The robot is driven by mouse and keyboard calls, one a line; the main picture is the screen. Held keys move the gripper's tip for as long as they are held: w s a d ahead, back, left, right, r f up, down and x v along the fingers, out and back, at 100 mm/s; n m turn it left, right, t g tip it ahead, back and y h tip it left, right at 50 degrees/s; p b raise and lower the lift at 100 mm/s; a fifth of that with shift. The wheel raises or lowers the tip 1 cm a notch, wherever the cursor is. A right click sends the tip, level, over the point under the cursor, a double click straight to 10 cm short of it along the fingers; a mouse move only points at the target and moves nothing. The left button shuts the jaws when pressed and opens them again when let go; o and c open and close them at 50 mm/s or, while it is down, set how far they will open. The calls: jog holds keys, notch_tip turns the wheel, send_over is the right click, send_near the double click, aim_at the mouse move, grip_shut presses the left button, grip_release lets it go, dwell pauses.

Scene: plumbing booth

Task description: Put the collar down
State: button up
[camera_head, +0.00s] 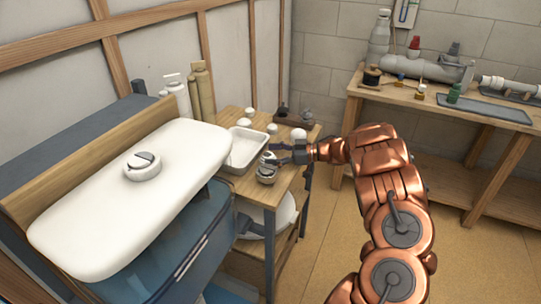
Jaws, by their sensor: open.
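A round metallic piece that looks like the collar (267,173) stands on the small wooden table (280,187), near its front edge. My gripper (274,154) reaches in from the right, its fingers pointing left. The fingers are open and lie right at the top of the metallic piece. At this size I cannot tell whether they touch it. The fingers hide part of the piece's upper side.
A white tray (233,163) sits just left of the piece. Several small white knobs stand behind it. A white cistern lid (95,218) with a round button (143,164) fills the left. A workbench (440,108) with pipes and fittings stands at the back right.

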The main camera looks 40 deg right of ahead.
jog(key=v, duration=1.1)
jog(key=shift+d+b, duration=0.2)
jog(key=shift+b, duration=0.25)
